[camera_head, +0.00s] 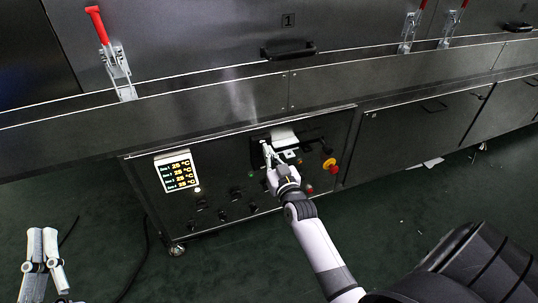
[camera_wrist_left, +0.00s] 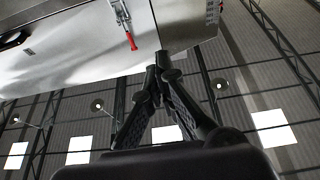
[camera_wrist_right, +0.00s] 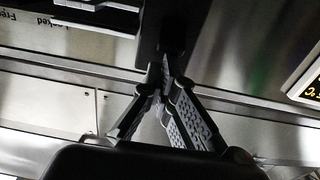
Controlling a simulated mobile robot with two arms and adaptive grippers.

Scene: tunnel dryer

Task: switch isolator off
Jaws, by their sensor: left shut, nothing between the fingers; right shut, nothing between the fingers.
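The control panel (camera_head: 231,206) is the dark front under the long machine. A red and yellow rotary knob (camera_head: 329,165) is on its right side; I cannot tell if this is the isolator. My right gripper (camera_head: 265,146) is shut and empty, with its tips at a dark unit left of the knob, beside a white plate (camera_head: 284,136). In the right wrist view its tips (camera_wrist_right: 167,62) meet or overlap a dark upright part (camera_wrist_right: 160,25); contact is unclear. My left gripper (camera_head: 42,232) is shut and empty, away from the panel; its tips also show in the left wrist view (camera_wrist_left: 163,63).
A lit temperature display (camera_head: 178,172) is at the panel's left. Red-handled clamps (camera_head: 116,65) line the machine above, with a black handle (camera_head: 288,49) between them. A label reading "Locked" and "Free" (camera_wrist_right: 115,22) appears upside down in the right wrist view. The floor in front is mostly clear.

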